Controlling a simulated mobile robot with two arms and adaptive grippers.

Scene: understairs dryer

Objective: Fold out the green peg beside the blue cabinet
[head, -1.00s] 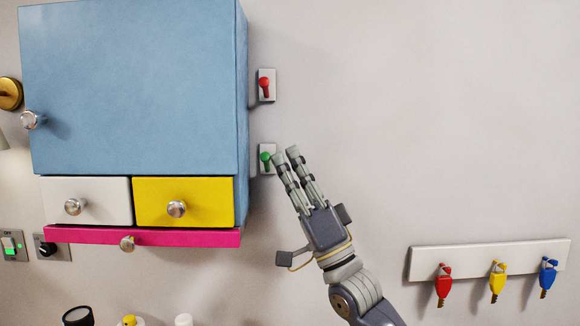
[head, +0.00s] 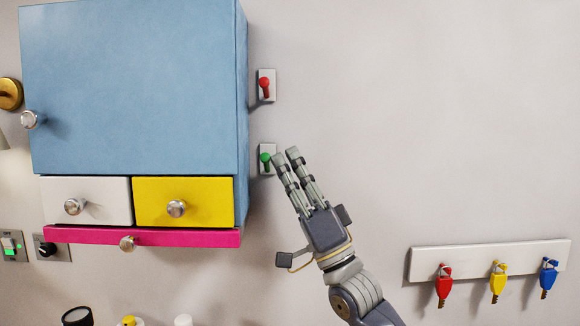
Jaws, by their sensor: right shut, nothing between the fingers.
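The green peg (head: 265,157) sits on a small pale plate (head: 268,147) on the wall, just right of the blue cabinet (head: 130,90). Its round end shows, with a short part pointing down below it. My right gripper (head: 285,153) comes up from the lower right, its fingers close together and empty. The fingertips are just right of the green peg and overlap the plate's right edge in the picture. I cannot tell whether they touch the peg. My left gripper is not in view.
A red peg (head: 265,84) on a similar plate is above the green one. A rack (head: 520,252) with red, yellow and blue keys hangs lower right. The upper right wall is bare.

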